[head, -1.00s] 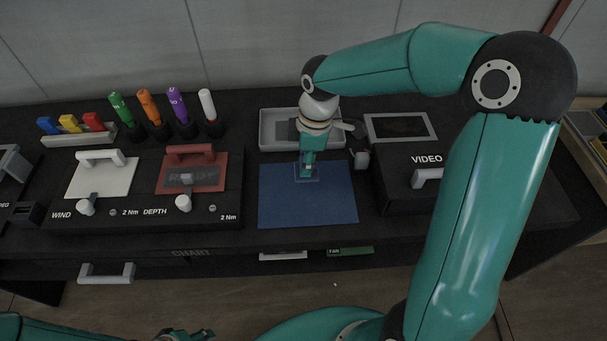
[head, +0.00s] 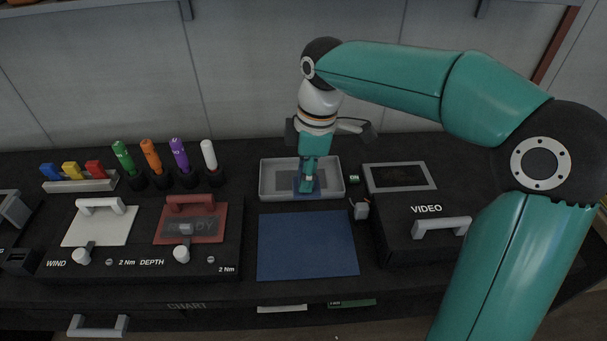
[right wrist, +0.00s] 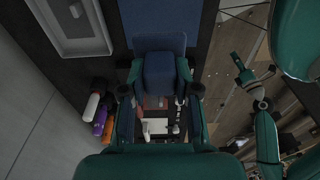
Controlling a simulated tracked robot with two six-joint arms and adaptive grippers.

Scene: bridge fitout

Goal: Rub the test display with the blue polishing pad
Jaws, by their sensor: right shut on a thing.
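My right gripper (head: 308,187) points down, shut on the blue polishing pad (head: 300,188). In the head view they overlap the grey tray; contact there cannot be told. The right wrist view shows the blue pad (right wrist: 160,72) between the fingers, with the blue mat (right wrist: 165,15) behind it. A dark framed screen (head: 400,177), apparently the test display, lies to the right of the gripper, apart from the pad. My left gripper (right wrist: 242,72) shows small in the right wrist view, away from the bench; its opening is unclear.
The grey tray (head: 268,192) lies behind the blue mat (head: 306,246). The VIDEO box (head: 400,220) is at the right. WIND and DEPTH panels (head: 140,255) and several coloured markers (head: 150,155) stand left. The blue mat looks bare.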

